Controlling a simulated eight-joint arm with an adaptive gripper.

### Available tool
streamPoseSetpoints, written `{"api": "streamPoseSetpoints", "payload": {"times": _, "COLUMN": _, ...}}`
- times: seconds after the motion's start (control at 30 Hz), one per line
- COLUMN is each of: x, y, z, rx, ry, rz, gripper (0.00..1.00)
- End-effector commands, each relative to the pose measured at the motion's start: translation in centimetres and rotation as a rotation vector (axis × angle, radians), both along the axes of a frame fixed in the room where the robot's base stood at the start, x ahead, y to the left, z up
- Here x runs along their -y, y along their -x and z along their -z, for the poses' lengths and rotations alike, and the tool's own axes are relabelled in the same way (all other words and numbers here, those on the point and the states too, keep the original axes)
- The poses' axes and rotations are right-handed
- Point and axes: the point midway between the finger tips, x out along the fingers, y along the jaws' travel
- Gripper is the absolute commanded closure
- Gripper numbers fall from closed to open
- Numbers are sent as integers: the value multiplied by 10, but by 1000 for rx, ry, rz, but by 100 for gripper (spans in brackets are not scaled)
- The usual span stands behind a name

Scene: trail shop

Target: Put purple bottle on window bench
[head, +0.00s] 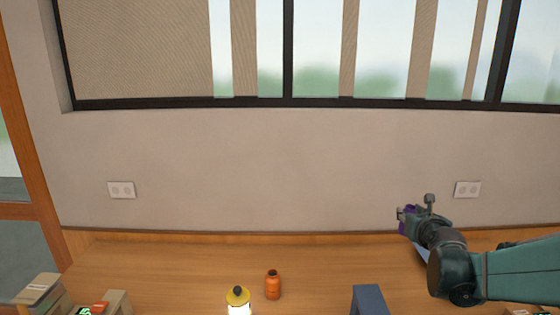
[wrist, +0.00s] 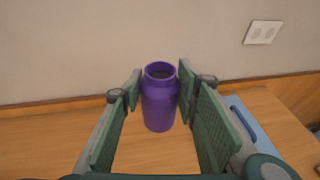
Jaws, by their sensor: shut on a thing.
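The purple bottle (wrist: 159,104) is upright between the fingertips of my gripper (wrist: 161,80) in the wrist view, with its open dark mouth facing up. My gripper is shut on it. In the head view the bottle (head: 408,222) shows only as a small purple patch, mostly hidden behind my gripper (head: 405,215), at the right against the wall. The wooden window bench (head: 170,268) runs along the wall under the window. The bottle is over the bench's surface; I cannot tell whether its base touches the wood.
An orange bottle (head: 273,286) and a yellow-topped lantern (head: 238,298) stand mid-bench. A dark blue object (head: 369,299) is at the front. Boxes (head: 40,289) sit at the left. A light blue item (wrist: 250,124) lies right of my gripper. The left-middle bench is clear.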

Motion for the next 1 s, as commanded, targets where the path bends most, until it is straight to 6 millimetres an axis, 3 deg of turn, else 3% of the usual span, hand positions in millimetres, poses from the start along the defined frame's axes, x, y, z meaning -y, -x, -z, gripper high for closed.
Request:
{"api": "streamPoseSetpoints", "payload": {"times": 0.1, "x": 37, "y": 13, "z": -7, "rx": 0, "ry": 0, "rz": 54, "gripper": 86}}
{"api": "streamPoseSetpoints", "payload": {"times": 0.4, "x": 120, "y": 53, "z": -22, "rx": 1, "ry": 2, "rz": 184, "gripper": 86}}
{"api": "streamPoseSetpoints", "payload": {"times": 1.0, "x": 266, "y": 156, "z": -54, "rx": 1, "ry": 0, "rz": 436, "gripper": 86}}
